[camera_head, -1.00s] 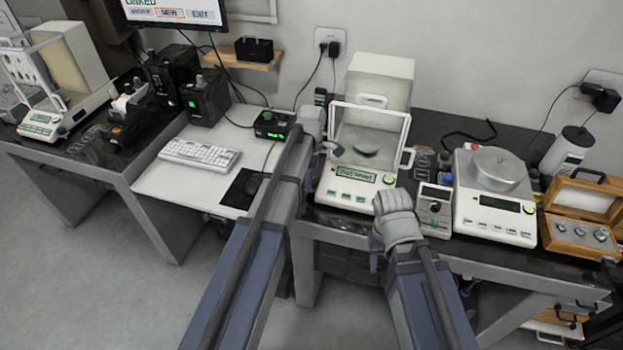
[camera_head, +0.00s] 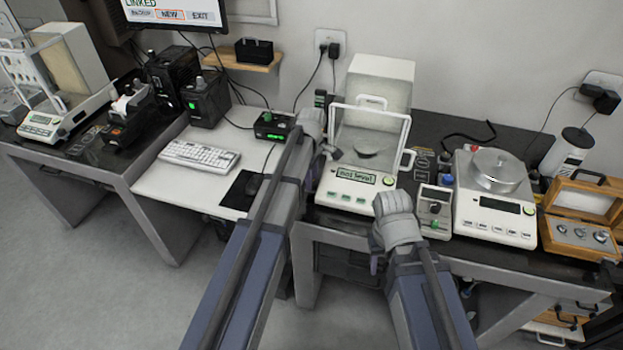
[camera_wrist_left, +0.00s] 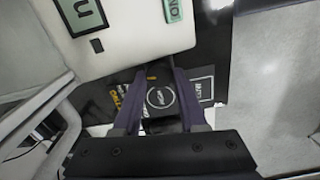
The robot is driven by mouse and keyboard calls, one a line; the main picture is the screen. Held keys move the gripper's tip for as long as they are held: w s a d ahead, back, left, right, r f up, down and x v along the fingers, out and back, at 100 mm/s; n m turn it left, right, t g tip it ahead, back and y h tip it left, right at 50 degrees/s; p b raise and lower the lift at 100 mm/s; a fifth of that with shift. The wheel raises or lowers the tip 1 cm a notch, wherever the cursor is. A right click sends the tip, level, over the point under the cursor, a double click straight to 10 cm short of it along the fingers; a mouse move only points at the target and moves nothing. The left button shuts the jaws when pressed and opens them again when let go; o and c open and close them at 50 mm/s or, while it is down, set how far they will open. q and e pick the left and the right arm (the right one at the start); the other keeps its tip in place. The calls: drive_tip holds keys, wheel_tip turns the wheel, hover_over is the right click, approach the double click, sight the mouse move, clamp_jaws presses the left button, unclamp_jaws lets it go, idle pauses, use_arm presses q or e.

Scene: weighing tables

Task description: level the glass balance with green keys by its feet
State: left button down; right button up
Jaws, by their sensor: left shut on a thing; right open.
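The glass balance with green keys (camera_head: 347,198) stands on the right table, its glass front facing me. Its display (camera_head: 355,177) seems to read "not level". In the left wrist view, the balance's white base (camera_wrist_left: 128,30) fills the upper left. My left gripper (camera_head: 324,153) is at the balance's left side. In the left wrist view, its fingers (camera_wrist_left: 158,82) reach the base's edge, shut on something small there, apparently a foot. The fingers and base mostly hide it. My right gripper (camera_head: 377,252) is open and empty in front of the balance's right corner, apart from it.
A small control box (camera_head: 435,211) and a second balance (camera_head: 496,212) stand to the right, beside a wooden weight box (camera_head: 580,235). A keyboard (camera_head: 199,156) and mouse lie on the lower white desk to the left. A monitor (camera_head: 172,14) stands behind.

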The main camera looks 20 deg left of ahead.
use_arm(q)
drive_tip(key=m, duration=0.3)
idle(0.4)
drive_tip(key=shift+c, duration=2.2)
unclamp_jaws()
drive_tip(key=shift+r, duration=0.1)
wheel_tip(320, 180, up, 8)
drive_tip(key=p, duration=0.8)
drive_tip(key=shift+f, duration=0.2)
